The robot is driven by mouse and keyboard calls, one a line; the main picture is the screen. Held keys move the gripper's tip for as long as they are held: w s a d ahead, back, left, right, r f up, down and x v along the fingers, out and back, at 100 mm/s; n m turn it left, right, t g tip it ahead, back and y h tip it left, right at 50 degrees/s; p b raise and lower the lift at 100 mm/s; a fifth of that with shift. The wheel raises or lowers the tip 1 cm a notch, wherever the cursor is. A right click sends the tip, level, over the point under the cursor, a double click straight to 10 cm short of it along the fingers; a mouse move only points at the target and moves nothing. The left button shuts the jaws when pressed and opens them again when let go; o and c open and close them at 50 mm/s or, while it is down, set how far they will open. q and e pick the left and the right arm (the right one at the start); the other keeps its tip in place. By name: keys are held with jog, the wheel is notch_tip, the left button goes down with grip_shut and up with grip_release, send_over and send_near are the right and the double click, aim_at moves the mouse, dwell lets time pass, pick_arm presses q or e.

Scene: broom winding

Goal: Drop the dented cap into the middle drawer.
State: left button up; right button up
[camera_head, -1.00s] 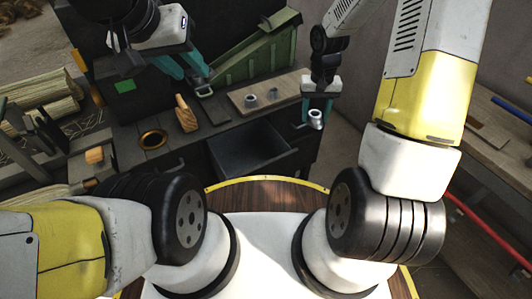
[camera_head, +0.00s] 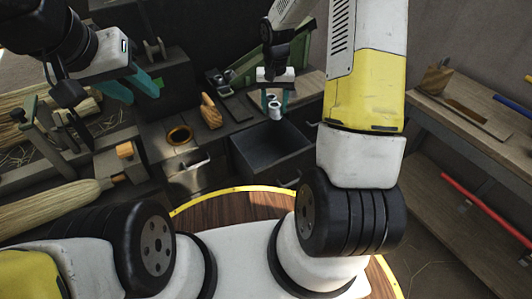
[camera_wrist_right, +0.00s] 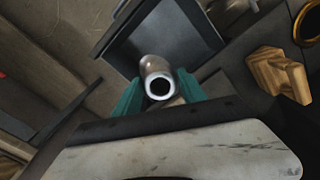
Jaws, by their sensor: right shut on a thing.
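My right gripper (camera_head: 274,104) is shut on a small grey metal cap (camera_head: 274,114). It holds the cap above the back part of an open, dark, empty-looking drawer (camera_head: 262,160). In the right wrist view the cap (camera_wrist_right: 157,76) sits between the teal fingers, its round dark opening toward the camera, with the drawer (camera_wrist_right: 178,32) beyond it. I cannot make out a dent. My left gripper (camera_head: 135,86) is open and empty, off to the left over the bench.
A wooden block (camera_head: 210,111) and a brass ring (camera_head: 178,135) are on the bench left of the drawer. A closed drawer with a handle (camera_head: 194,165) is at its left. A broom (camera_head: 50,207) lies at the left. A second bench (camera_head: 465,115) stands at the right.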

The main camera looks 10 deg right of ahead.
jog(key=shift+a+f, duration=0.1)
jog(key=shift+f, duration=2.85)
jog(key=o, duration=1.5)
notch_tip(320, 180, up, 8)
